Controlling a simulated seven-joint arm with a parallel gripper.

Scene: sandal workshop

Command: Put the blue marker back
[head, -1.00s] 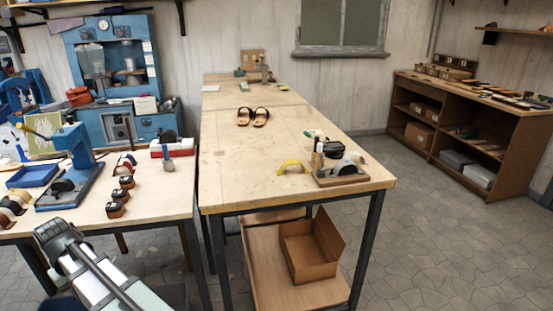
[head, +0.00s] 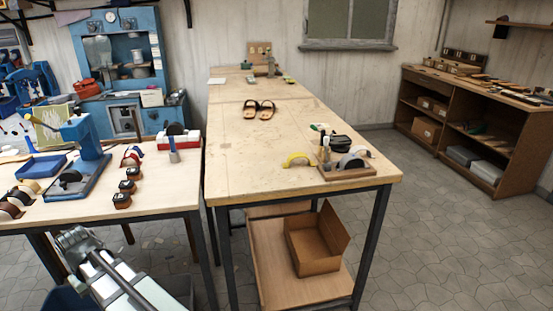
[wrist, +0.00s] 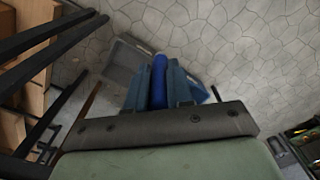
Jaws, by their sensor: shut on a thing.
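In the wrist view, my gripper (wrist: 158,88) is shut on the blue marker (wrist: 159,72). The marker is a plain blue cylinder standing lengthwise between the two blue-grey fingers, its end reaching past the fingertips. It is held over the floor, clear of any table. In the head view, my arm shows at the lower left in front of the left table, and neither the gripper nor the marker can be made out there.
The central table (head: 250,170) carries sandals (head: 258,110), a yellow handle-like piece (head: 297,158) and a wooden desk holder (head: 345,172). The left table (head: 165,195) holds a blue press (head: 85,155) and several small items. Dark table legs (wrist: 45,45) stand left in the wrist view. Floor is open at right.

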